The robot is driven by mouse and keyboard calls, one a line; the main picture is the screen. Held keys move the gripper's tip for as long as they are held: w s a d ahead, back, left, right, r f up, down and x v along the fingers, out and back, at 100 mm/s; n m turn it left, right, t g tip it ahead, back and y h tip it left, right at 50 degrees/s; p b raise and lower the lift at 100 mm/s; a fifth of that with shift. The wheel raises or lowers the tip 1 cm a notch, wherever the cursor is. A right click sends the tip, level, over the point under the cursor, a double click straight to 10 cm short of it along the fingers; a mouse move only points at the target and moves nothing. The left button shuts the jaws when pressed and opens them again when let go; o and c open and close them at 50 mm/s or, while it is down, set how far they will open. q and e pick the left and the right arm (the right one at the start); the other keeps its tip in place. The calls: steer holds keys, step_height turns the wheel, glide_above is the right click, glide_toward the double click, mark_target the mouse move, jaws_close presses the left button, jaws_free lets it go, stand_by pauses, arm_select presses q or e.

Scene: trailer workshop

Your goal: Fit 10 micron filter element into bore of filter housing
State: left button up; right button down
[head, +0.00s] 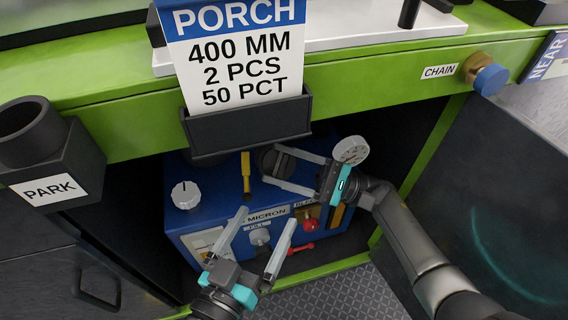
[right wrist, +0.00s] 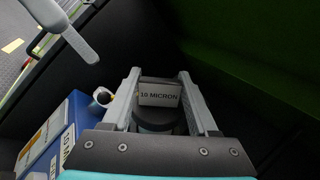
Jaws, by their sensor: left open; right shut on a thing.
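The filter element (right wrist: 158,95), dark with a white "10 MICRON" label, is held between the fingers of my right gripper (right wrist: 158,74). In the head view my right gripper (head: 270,164) reaches in from the right, above the blue filter housing (head: 190,222), with the dark element (head: 276,160) between its fingers. The housing sits in the recess under the green bench and has a front label reading "MICRON". I cannot make out its bore. My left gripper (head: 268,218) is open and empty, in front of the housing's front face.
The housing carries a grey knob (head: 186,195), a yellow handle (head: 246,178), a red knob (head: 311,225) and a red lever (head: 296,248). A gauge (head: 351,150) stands by my right gripper. The green bench edge (head: 380,110) and black card bin (head: 248,128) overhang the recess.

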mark_target(263, 159)
steer(key=shift+w+a+f, duration=0.1)
steer(key=shift+w, duration=0.05)
steer(key=shift+w+a+f, duration=0.1)
steer(key=shift+w+f, duration=0.35)
steer(key=shift+w, duration=0.05)
steer(key=shift+w+a+f, duration=0.2)
steer(key=shift+w+f, duration=0.25)
steer(key=shift+c, duration=0.5)
jaws_free()
steer(key=shift+s, duration=0.1)
